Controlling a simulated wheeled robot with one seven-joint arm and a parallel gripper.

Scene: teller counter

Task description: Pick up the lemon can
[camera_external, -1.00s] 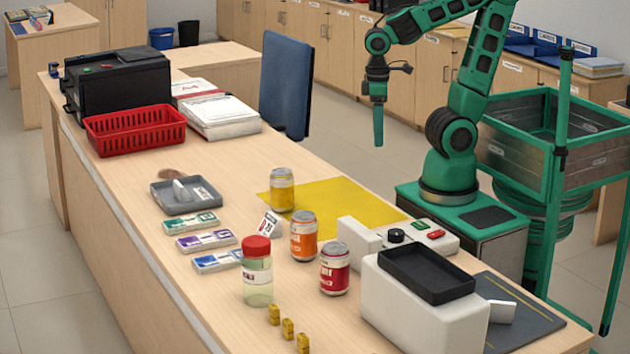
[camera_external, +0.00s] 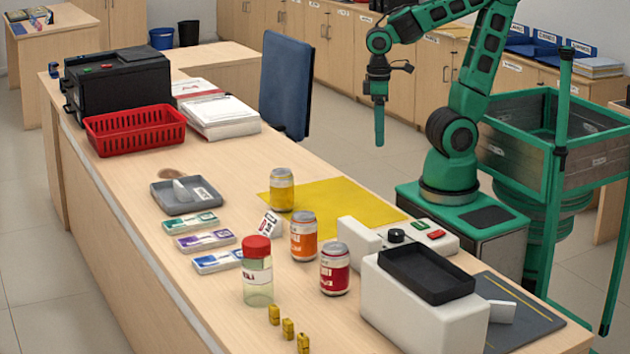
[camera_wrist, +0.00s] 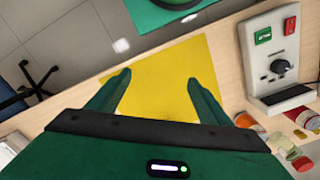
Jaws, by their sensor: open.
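The lemon can (camera_external: 281,190) is the yellow can with a silver top. It stands upright at the left corner of the yellow mat (camera_external: 345,205). My gripper (camera_external: 379,140) points down, well above and to the right of the can, clear of it. In the wrist view my open, empty fingers (camera_wrist: 159,77) spread over the yellow mat (camera_wrist: 160,90). I cannot make out the lemon can in the wrist view; the gripper body covers the lower part of that view.
An orange can (camera_external: 304,236), a red can (camera_external: 334,269) and a red-lidded jar (camera_external: 257,270) stand in front of the mat. A button box (camera_external: 420,236) and white machine (camera_external: 420,310) are at right. A grey tray (camera_external: 186,197) and red basket (camera_external: 135,130) lie left.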

